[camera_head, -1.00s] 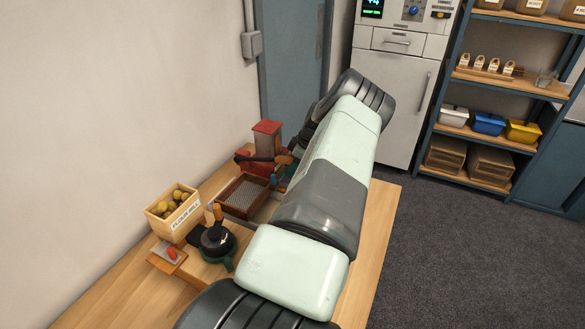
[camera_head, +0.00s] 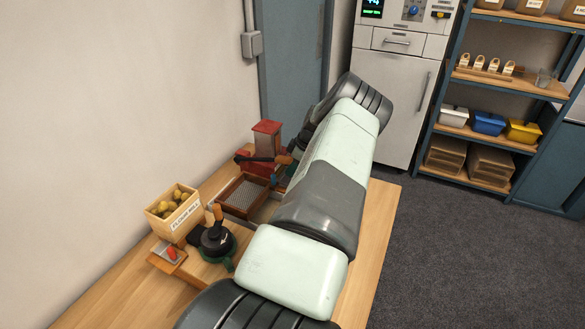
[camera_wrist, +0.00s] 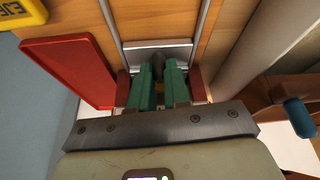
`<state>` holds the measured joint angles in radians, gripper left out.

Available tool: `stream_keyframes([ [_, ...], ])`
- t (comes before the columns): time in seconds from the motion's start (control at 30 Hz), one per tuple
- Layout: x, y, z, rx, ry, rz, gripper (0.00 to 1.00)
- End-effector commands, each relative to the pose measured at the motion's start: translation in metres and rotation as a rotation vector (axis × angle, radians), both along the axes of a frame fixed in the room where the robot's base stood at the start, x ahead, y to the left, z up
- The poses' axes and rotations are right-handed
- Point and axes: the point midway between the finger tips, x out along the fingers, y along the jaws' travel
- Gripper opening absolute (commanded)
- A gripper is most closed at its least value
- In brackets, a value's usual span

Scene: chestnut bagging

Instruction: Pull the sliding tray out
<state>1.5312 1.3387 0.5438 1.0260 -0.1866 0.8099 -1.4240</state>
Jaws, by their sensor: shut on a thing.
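In the wrist view, the green fingers of my gripper (camera_wrist: 160,88) are closed around a small dark knob (camera_wrist: 158,62). The knob sits at the front of a pale metal plate (camera_wrist: 157,44) lying between two metal rails, which appears to be the sliding tray. How far the tray is out cannot be told. In the head view my arm covers the gripper and this knob. A red machine (camera_head: 267,138) with a grey front stands beside my wrist there, and a wooden frame with a grey perforated bed (camera_head: 244,192) lies in front of it.
A red panel (camera_wrist: 70,70) stands close to the left of my fingers, and a grey cylinder (camera_wrist: 245,55) to the right. A blue-ended lever (camera_wrist: 299,117) is farther right. A labelled wooden box (camera_head: 174,214) and a black round tool (camera_head: 216,240) stand on the bench.

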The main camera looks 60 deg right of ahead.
Motion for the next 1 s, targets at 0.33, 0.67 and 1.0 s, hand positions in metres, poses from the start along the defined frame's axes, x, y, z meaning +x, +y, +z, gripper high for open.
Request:
stream_keyframes([
  [0.33,-0.073,-0.001,0.001,0.001,0.001,-0.006,0.00],
  [0.67,-0.106,-0.001,0.000,0.000,0.002,-0.002,0.00],
  [1.0,-0.107,-0.001,0.000,0.001,0.004,-0.002,0.36],
])
